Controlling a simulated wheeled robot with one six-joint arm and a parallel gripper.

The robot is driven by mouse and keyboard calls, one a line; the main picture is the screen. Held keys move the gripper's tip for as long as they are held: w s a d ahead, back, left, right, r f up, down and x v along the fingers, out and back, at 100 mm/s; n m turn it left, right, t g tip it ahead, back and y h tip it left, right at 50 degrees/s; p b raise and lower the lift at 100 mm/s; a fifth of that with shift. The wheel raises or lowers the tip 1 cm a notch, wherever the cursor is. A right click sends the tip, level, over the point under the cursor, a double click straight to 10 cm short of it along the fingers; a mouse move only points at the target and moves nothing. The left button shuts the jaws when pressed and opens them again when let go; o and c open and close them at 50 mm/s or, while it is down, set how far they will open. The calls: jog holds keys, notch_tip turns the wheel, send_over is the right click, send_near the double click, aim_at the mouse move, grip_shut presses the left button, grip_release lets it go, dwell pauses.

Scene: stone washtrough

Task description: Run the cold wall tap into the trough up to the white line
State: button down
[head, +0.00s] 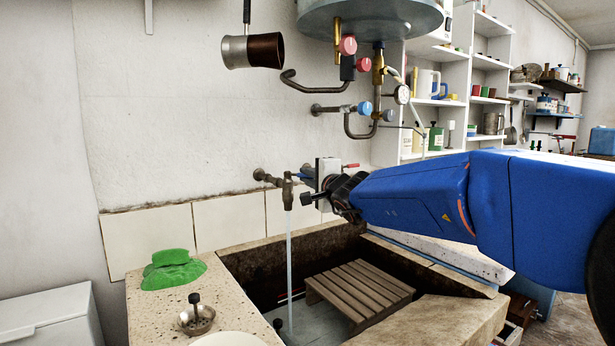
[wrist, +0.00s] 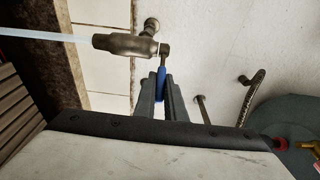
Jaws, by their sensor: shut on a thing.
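The wall tap (head: 287,192) is a dull metal spout, and a pale stream of water (head: 289,260) runs from it into the stone trough (head: 262,272). Pale water (head: 318,322) shows on the trough's floor; its depth is hard to judge. The tap (wrist: 122,42) and the stream (wrist: 45,36) also show there, lying sideways.
A slatted wooden rack (head: 360,290) sits in the trough. Above hangs a boiler (head: 370,15) with pipes and red and blue knobs. Shelves stand at right.

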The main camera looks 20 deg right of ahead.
jog(key=shift+a+r, duration=0.15)
jog(key=shift+r, duration=0.25)
jog(key=c, duration=2.1)
grip_release()
jog(key=shift+o, duration=1.4)
jog(key=shift+w+a+f, duration=0.1)
jog(key=shift+a, duration=0.15)
jog(key=shift+d+f, duration=0.15)
jog(key=shift+d, duration=0.1)
jog(key=s, duration=1.7)
jog(key=shift+s+d, duration=0.2)
jog(key=shift+d, duration=0.05)
